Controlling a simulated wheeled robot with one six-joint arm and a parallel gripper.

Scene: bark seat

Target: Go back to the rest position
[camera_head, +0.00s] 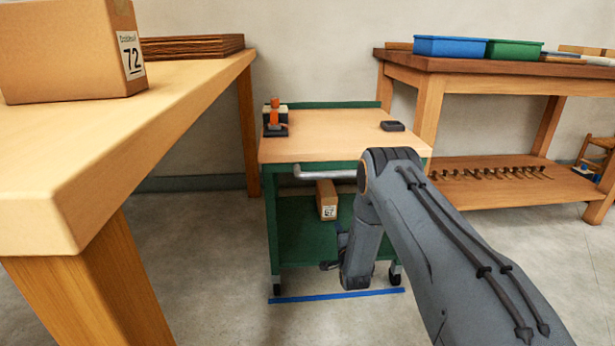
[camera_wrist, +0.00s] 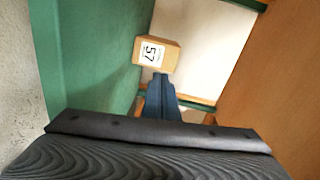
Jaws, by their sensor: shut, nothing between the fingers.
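My gripper (camera_wrist: 160,80) shows in the wrist view as two blue-grey fingers, shut and empty. Their tips lie just below a small cardboard box (camera_wrist: 157,54) with a label reading 57. The box also shows in the head view (camera_head: 327,201), standing inside the green cart (camera_head: 272,222) under its wooden top. The box looks apart from the fingers. In the head view my arm reaches in from the lower right and bends down in front of the cart; its wrist hides much of the gripper and part of the cart's lower shelf.
A wooden table (camera_head: 190,92) with a big box (camera_head: 60,55) marked 72 stands close on the left. The cart's handle (camera_head: 325,172) juts out near my arm. A workbench (camera_head: 430,105) with blue (camera_head: 450,47) and green (camera_head: 513,50) bins stands at the back right.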

